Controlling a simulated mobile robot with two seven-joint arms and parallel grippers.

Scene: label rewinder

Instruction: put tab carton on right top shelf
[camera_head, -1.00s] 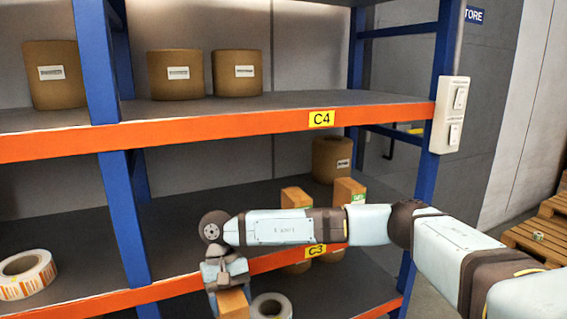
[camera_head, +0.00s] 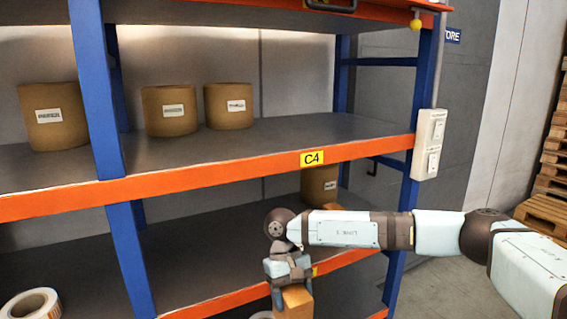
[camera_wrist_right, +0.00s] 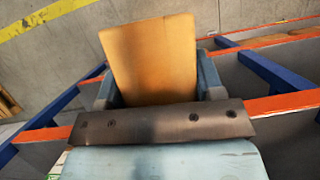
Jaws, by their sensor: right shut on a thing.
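My right gripper (camera_head: 290,286) is shut on an orange-brown carton (camera_head: 297,301), which hangs below it in front of the rack at the lower middle of the head view. In the right wrist view the carton (camera_wrist_right: 150,60) sits between the two fingers of the gripper (camera_wrist_right: 155,85). No label shows on its visible faces. The shelf marked C4 (camera_head: 230,172) is above the gripper, with free deck on its right half. My left gripper is not in view.
Three brown rolls, one of them (camera_head: 228,106), stand on the left of the C4 shelf. Another brown roll (camera_head: 318,184) is on the shelf below. A white roll (camera_head: 30,305) lies at lower left. A blue post (camera_head: 420,110) with a switch box (camera_head: 428,145) bounds the right.

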